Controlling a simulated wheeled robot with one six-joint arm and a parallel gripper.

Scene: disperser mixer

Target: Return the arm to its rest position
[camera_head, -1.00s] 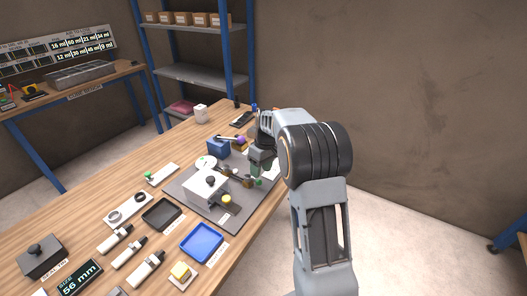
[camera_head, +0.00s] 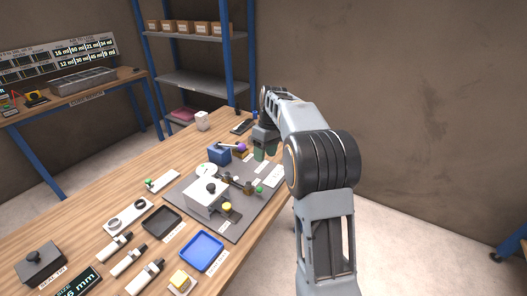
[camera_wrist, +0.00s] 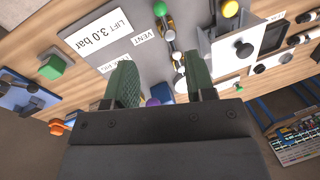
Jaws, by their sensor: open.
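My gripper (camera_head: 265,150) hangs at the end of my arm over the far right part of the grey mat (camera_head: 225,231) on the wooden bench. In the wrist view its two green fingers (camera_wrist: 160,92) are spread apart with nothing held between them. The disperser mixer unit, a white block with a black knob (camera_head: 205,195), stands on the mat, left of and nearer than my gripper. My arm is bent and reaches out over the bench from the right.
A blue tray (camera_head: 202,254), a black tray (camera_head: 162,222) and several white-handled tools lie on the near bench. A blue block (camera_head: 219,152) stands close left of my gripper. Shelves (camera_head: 187,80) are behind. The floor right of my arm is clear.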

